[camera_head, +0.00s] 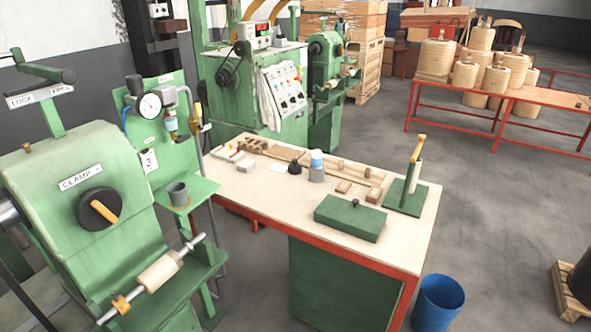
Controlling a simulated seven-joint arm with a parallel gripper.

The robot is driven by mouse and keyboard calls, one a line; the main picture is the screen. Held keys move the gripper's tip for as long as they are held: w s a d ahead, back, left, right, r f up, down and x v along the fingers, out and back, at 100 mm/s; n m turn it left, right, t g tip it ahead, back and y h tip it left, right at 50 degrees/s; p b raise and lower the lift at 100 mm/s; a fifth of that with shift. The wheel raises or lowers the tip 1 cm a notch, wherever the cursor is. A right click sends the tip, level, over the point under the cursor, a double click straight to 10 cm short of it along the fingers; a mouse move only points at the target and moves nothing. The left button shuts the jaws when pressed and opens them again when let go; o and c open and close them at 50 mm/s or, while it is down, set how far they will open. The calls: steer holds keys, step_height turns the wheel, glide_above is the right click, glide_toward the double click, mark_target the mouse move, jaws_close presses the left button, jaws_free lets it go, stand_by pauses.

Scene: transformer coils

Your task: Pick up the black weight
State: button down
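A small black object (295,167), which looks like the black weight, stands on the pale top of the workbench (263,203). It is just left of a grey cylinder (317,174) with a white and blue item above it. Its exact shape is too small to tell. My gripper is not in view.
A green box (349,218) with a black knob and a green stand (407,195) with a yellow-topped upright are on the bench's right part. Small wooden blocks (343,187) lie nearby. Green machines (80,190) stand left and behind. A blue bin (438,303) is on the floor.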

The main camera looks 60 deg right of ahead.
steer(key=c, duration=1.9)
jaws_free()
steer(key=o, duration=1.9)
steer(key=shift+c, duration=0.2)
